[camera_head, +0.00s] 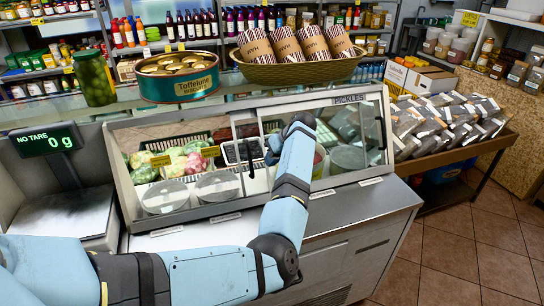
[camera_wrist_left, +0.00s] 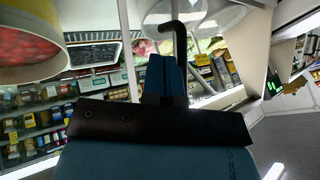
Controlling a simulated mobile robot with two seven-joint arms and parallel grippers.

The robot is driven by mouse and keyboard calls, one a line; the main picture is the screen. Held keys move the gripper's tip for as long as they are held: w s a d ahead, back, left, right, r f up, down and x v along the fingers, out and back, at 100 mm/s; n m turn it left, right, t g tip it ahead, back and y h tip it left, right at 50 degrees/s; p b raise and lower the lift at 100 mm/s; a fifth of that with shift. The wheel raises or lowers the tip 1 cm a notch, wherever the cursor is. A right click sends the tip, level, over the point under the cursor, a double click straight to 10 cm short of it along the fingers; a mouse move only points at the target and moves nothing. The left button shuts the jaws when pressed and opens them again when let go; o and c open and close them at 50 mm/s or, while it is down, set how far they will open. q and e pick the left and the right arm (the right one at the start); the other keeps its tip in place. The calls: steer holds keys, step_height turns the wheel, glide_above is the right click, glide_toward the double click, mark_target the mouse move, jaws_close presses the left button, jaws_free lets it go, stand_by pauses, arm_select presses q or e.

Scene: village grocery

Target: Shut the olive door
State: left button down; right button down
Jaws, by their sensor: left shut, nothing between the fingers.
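The display case labelled PICKLES (camera_head: 349,99) stands ahead, with a sloping framed opening toward me. Tubs with round lids (camera_head: 163,197) show inside it. I cannot tell for sure which panel is the olive door. My left gripper (camera_head: 299,122) is at the middle of the case opening, its fingertips partly hidden by my wrist. In the left wrist view my left gripper (camera_wrist_left: 165,74) is shut and empty. A dark bent handle (camera_wrist_left: 180,42) shows just beside and beyond the fingertips; I cannot tell whether they touch. My right gripper is out of view.
A Toffetune tin (camera_head: 178,78), a jar of green pickles (camera_head: 94,80) and a basket (camera_head: 300,72) of patterned packs stand on the case top. A scale (camera_head: 62,213) is at left. A rack of bagged goods (camera_head: 440,122) is at right, beside open tiled floor (camera_head: 470,245).

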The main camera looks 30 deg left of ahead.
arm_select(q)
glide_above(260, 187)
steer(key=f, duration=0.5)
steer(key=shift+w+d, duration=0.1)
steer(key=shift+d, duration=0.2)
steer(key=shift+a+f+p, duration=0.25)
steer(key=shift+f+p, duration=0.05)
steer(key=shift+f, duration=0.2)
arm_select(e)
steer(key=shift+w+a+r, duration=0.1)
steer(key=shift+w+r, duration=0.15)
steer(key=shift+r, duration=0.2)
